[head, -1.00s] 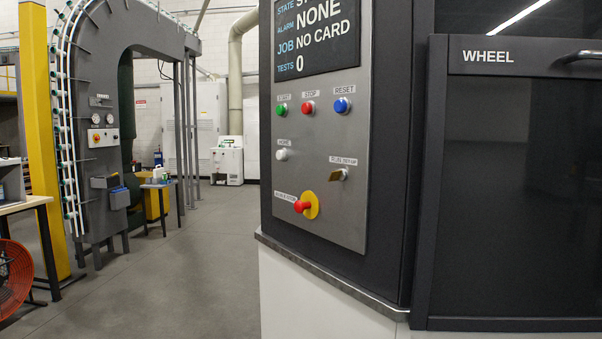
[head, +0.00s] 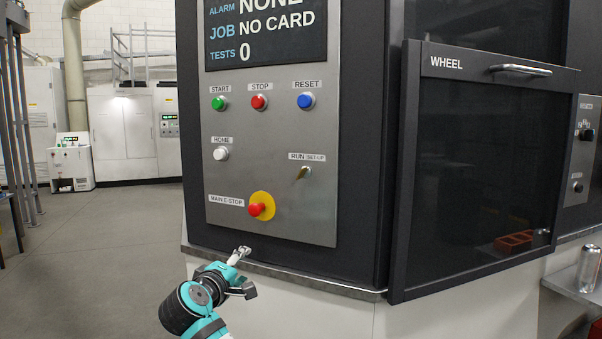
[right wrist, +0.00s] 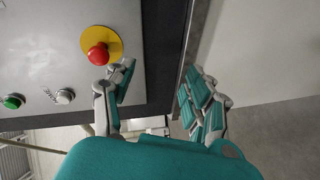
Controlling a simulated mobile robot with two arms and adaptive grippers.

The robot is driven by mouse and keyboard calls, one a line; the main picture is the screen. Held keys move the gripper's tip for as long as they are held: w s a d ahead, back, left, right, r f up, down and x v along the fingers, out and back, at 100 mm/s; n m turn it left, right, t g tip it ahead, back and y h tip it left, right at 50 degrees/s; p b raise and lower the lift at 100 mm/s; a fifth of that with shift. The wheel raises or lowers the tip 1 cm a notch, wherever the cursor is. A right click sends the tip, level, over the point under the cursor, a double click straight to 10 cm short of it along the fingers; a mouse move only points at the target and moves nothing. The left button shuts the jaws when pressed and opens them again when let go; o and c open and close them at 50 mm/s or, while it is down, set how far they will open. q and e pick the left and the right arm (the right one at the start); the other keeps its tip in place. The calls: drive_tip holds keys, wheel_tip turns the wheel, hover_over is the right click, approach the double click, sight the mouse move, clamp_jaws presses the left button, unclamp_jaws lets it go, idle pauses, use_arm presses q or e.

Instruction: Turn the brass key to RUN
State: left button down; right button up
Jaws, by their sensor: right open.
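The brass key (head: 302,174) sits in the lower right of the grey control panel (head: 270,220), under a label reading RUN and SET-UP. It looks small and slanted in the head view, and I cannot tell which position it is set to. My right gripper (head: 249,271) is open and empty, below and left of the key, near the panel's bottom edge. In the right wrist view its spread fingers (right wrist: 157,82) have nothing between them, and the key does not show. My left gripper is out of view.
The red main E-stop (head: 256,209) on a yellow disc is left of and below the key; it also shows in the right wrist view (right wrist: 98,54). A white HOME button (head: 221,154) is further left. A ledge (head: 290,275) runs below the panel. The WHEEL door (head: 475,180) juts out at right.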

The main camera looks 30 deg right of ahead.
sight(299, 175)
drive_tip(key=s+d+r+m+g+h, duration=0.1)
drive_tip(key=s+r+m, duration=0.15)
drive_tip(key=r, duration=0.45)
drive_tip(key=s+r+m+h, duration=0.1)
drive_tip(key=s+r+h, duration=0.1)
drive_tip(key=s+r, duration=0.3)
drive_tip(key=s+d+r+m+g+h, duration=0.1)
drive_tip(key=s+r+m, duration=0.1)
drive_tip(key=r, duration=0.6)
drive_tip(key=p+x, duration=0.4)
drive_tip(key=x, duration=1.1)
drive_tip(key=shift+w+d+f+p, duration=0.15)
drive_tip(key=shift+w+d+p, duration=0.1)
drive_tip(key=shift+p, duration=0.1)
drive_tip(key=shift+w+d+f, duration=0.15)
drive_tip(key=shift+w+d, duration=0.2)
drive_tip(key=shift+d, duration=0.25)
drive_tip(key=shift+c, duration=0.4)
clamp_jaws()
drive_tip(key=shift+n, duration=0.25)
